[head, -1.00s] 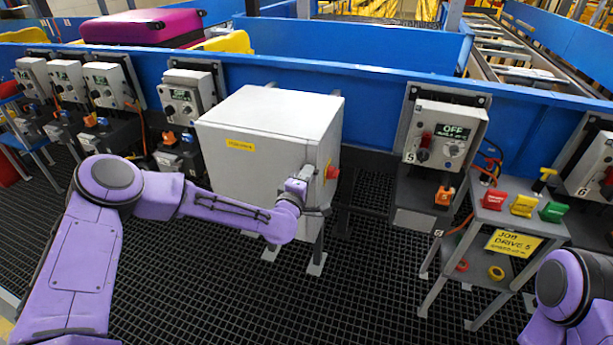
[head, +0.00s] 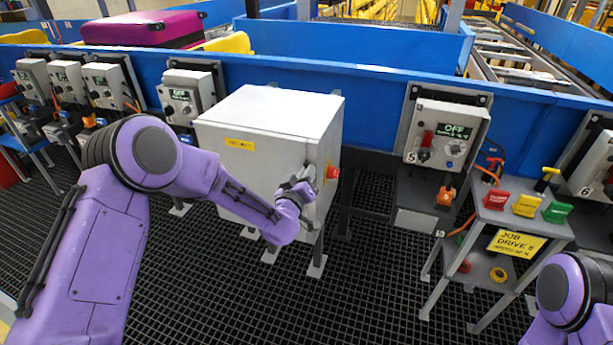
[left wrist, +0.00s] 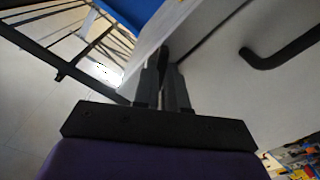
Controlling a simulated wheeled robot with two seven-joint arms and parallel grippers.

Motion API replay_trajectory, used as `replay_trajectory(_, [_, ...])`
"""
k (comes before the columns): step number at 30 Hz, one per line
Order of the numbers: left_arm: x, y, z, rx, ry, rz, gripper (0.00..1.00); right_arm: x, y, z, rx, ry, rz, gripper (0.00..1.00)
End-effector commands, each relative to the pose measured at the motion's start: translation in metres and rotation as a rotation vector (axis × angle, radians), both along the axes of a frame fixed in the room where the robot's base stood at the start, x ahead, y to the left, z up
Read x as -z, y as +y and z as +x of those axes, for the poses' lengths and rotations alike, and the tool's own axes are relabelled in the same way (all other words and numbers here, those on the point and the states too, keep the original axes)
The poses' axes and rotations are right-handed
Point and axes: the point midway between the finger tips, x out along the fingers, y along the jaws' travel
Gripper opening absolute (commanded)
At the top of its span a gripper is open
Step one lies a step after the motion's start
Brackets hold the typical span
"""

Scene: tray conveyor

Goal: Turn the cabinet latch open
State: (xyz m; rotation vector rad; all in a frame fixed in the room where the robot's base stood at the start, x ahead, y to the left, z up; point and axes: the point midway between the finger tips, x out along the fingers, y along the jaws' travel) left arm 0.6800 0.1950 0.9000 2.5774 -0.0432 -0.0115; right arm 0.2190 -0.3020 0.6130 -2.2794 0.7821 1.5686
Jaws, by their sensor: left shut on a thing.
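The grey cabinet (head: 255,165) with a small yellow label stands left of centre in the head view. Its right-hand face carries a red knob (head: 332,173). In the left wrist view my left gripper's fingers (left wrist: 165,78) are closed together on the dark latch (left wrist: 163,55). The fingers and shadow hide most of the latch, so its exact angle is hard to tell. My right gripper is out of view; only part of my right arm shows at the lower right.
A black bent handle (left wrist: 282,50) sticks out from the cabinet face, right of the fingers. A control box reading OFF (head: 447,135) and a stand (head: 515,237) with coloured blocks are to the right. The blue conveyor wall (head: 370,83) runs behind. Dark grid floor lies in front.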

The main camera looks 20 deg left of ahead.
Motion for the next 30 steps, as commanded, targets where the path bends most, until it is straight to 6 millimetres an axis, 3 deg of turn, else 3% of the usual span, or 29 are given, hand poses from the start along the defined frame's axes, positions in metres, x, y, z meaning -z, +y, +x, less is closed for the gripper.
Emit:
replay_trajectory(15, [0.002,-0.001,0.000,0.002,-0.014,0.427,0.00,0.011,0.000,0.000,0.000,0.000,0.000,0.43])
replay_trajectory(30, [0.001,0.000,-0.001,0.001,-0.017,0.577,0.00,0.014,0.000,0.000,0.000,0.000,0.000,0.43])
